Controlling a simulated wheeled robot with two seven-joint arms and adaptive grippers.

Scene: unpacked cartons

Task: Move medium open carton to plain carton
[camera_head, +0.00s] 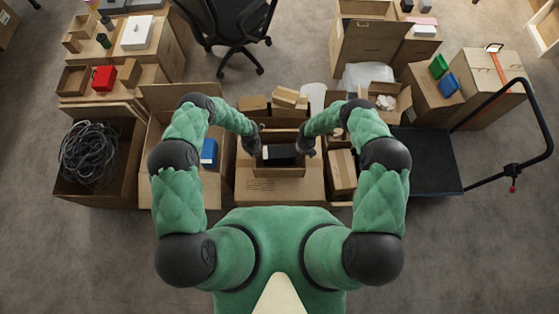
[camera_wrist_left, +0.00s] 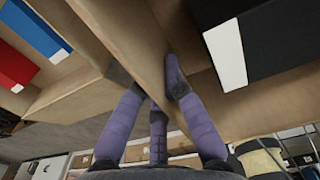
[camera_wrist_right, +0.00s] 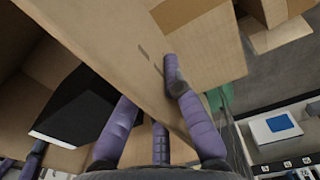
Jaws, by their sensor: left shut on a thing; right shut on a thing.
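The medium open carton (camera_head: 278,172) is a brown box in the middle of the head view, with a black and white item (camera_head: 279,152) inside. My left gripper (camera_head: 251,144) is shut on its left wall, which also shows in the left wrist view (camera_wrist_left: 140,40). My right gripper (camera_head: 308,145) is shut on its right wall, which also shows in the right wrist view (camera_wrist_right: 120,45). A larger brown carton (camera_head: 260,190) with small printing shows under and in front of it. I cannot tell whether they touch, nor which box is the plain carton.
An open carton (camera_head: 178,192) with a blue item (camera_head: 208,152) stands close on the left, a carton of black cable (camera_head: 125,182) beyond it. A taped carton (camera_head: 342,172) stands close on the right, and a dark cart (camera_head: 428,160) farther right. The floor in front is clear.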

